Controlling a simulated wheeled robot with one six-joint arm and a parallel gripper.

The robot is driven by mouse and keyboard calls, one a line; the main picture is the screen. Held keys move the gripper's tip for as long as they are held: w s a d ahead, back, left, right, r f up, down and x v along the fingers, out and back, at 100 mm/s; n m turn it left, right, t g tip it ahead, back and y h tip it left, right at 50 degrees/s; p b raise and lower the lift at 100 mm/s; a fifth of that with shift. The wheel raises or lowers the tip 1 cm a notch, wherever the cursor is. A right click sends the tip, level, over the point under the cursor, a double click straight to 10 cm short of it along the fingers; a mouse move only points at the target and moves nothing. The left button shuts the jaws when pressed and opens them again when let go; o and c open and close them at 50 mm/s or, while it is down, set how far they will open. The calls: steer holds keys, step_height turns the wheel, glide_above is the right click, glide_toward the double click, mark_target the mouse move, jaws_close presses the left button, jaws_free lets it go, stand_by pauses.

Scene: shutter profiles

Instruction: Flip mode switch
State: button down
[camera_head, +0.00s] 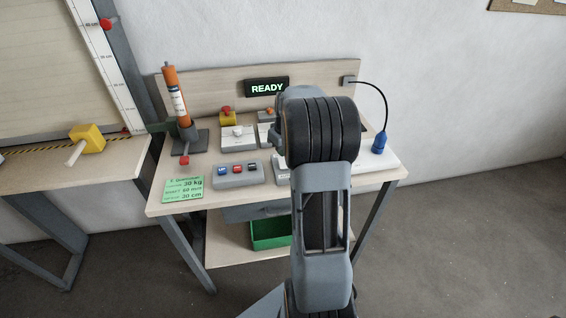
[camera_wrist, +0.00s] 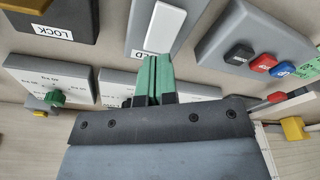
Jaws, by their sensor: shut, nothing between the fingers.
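My gripper (camera_wrist: 158,66) shows in the wrist view as two green fingers pressed together, shut and empty. Its tips are in front of the lower edge of a grey panel with a long white plate (camera_wrist: 163,28), whose label is partly cut off and ends in "LD". I cannot tell whether the tips touch it. A white panel with a green knob (camera_wrist: 55,97) is to the left of the fingers. Another labelled panel (camera_wrist: 118,86) is partly hidden behind my gripper. No label reading "mode" is legible, so I cannot tell which control is the mode switch. In the head view my arm hides the gripper.
A button box (camera_head: 238,174) has blue, red and black buttons; it also shows in the wrist view (camera_wrist: 228,35). A dark box labelled LOCK (camera_wrist: 58,22) is at upper left. The display (camera_head: 266,87) reads READY.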

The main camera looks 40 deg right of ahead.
mark_target(282, 159)
steer(key=shift+f+b, duration=0.85)
steer(key=shift+f, duration=0.4)
stand_by(0.5)
steer(key=shift+r, duration=0.1)
steer(key=shift+r+p, duration=2.6)
steer(key=shift+r, duration=0.85)
